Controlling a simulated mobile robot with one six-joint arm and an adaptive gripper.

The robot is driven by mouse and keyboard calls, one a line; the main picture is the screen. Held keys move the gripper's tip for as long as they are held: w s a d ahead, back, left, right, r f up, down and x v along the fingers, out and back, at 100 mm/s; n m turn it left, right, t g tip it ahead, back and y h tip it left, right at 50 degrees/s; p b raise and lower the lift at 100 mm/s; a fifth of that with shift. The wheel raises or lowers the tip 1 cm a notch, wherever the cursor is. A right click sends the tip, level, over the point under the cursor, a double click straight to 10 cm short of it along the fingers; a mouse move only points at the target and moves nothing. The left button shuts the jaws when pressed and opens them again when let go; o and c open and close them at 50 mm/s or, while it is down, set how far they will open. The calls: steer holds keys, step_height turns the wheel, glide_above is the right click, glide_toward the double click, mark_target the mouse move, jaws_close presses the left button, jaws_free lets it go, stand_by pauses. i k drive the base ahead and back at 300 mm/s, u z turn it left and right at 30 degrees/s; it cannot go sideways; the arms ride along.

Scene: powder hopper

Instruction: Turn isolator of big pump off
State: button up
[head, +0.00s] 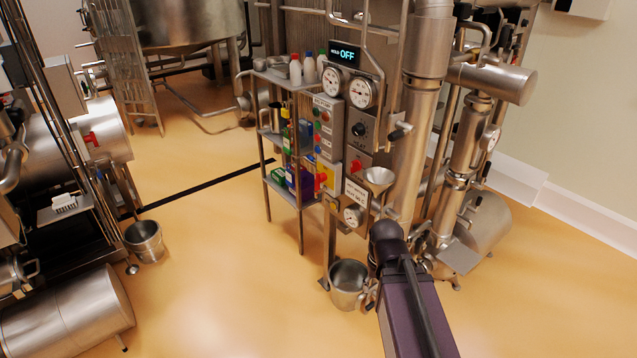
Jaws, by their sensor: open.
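A yellow plate with a red rotary switch (321,182), which looks like an isolator, sits low on the central control panel. A second red switch (355,166) sits just right of it, above a white label (356,193) too small to read. I cannot tell which switch belongs to the big pump, or their exact positions. A large steel cylinder (70,312) lies at the lower left, and another (487,222) stands low at the right; either could be a pump motor. My arm rises from the bottom in front of the panel's right side. My gripper cannot be made out.
A shelf rack (283,187) with bottles and boxes stands left of the panel. Another bucket (145,241) stands left. Pipes crowd the right. The orange floor between is clear.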

mark_target(320, 178)
steer(key=k, duration=1.15)
steer(key=u, duration=0.4)
steer(key=i, duration=2.2)
steer(key=z, duration=0.4)
